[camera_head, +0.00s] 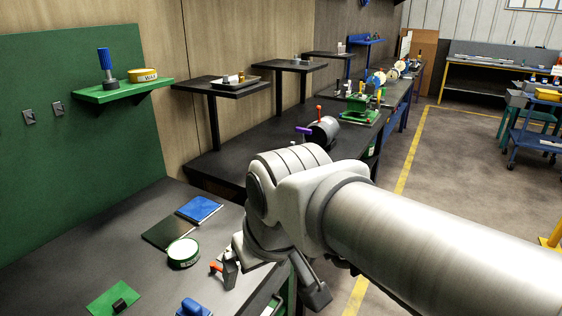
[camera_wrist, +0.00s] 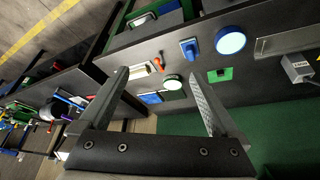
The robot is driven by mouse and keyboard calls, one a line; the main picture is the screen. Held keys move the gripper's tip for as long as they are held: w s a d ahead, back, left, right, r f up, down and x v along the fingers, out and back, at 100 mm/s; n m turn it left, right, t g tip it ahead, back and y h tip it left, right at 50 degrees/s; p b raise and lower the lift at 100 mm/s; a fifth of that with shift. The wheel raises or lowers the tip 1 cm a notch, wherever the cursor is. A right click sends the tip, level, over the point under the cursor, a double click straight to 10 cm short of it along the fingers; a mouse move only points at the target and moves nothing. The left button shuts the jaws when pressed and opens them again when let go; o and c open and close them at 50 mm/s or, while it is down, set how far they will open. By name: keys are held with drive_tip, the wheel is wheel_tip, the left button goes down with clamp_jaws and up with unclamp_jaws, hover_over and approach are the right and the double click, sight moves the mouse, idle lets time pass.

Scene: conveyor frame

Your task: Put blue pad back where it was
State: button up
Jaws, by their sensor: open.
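The blue pad (camera_head: 200,209) lies flat on the dark workbench, touching or very close to a dark green pad (camera_head: 167,233). In the wrist view the blue pad (camera_wrist: 150,98) shows small and far off, in the gap between my fingers. My gripper (camera_wrist: 157,82) is open with nothing between its fingers, apart from the bench top. In the head view my arm hides most of the gripper; only a dark part shows below the wrist, right of the pad. A second blue item, a block with a handle (camera_head: 193,308), sits at the bench's front.
A green pad with a black knob (camera_head: 113,299) is at front left. A green shelf (camera_head: 124,91) on the wall holds a blue-topped tool and a yellow tin. The bench's left part is clear.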

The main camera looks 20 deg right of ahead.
drive_tip(key=s, duration=0.1)
drive_tip(key=s+d+m, duration=0.1)
drive_tip(key=shift+s+r+t, duration=0.2)
drive_tip(key=shift+s+t, duration=0.1)
drive_tip(key=shift+s, duration=0.1)
